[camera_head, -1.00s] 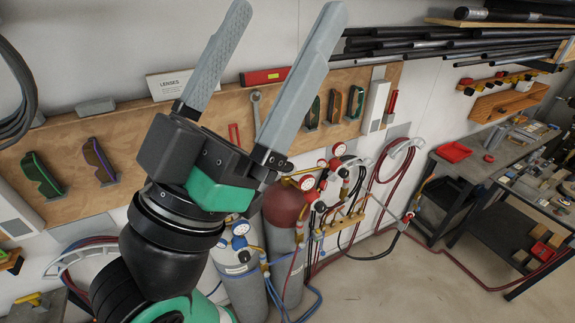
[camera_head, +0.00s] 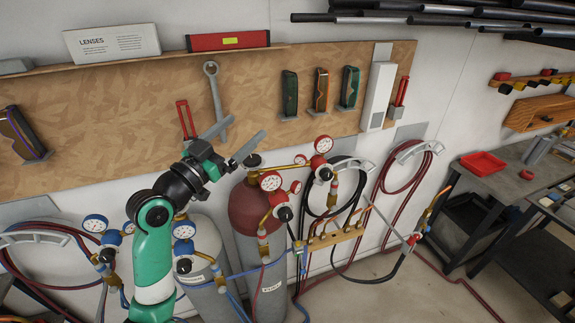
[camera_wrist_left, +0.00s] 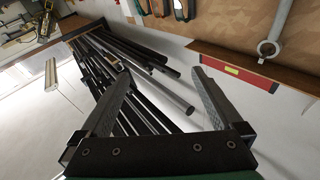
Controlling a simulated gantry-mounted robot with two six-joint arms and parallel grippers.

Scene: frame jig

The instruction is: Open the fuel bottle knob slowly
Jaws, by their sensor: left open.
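The fuel bottle (camera_head: 268,285) is a grey cylinder with a dark red top (camera_head: 248,208) and a label that seems to read FUEL, standing by the wall in the head view. A dark round knob (camera_head: 253,160) sits at its top, beside a brass regulator with red gauges (camera_head: 323,144). My left gripper (camera_head: 246,128) is open and empty, just above and left of the knob in the picture; I see no contact. The left wrist view shows the open jaws (camera_wrist_left: 161,74) with nothing between them; the bottle is outside that view. My right gripper is out of view.
A second grey cylinder (camera_head: 208,262) with blue gauges (camera_head: 184,229) stands left of the fuel bottle. Hoses hang on the right. Dark pipes (camera_wrist_left: 150,85) fill the wrist view's middle.

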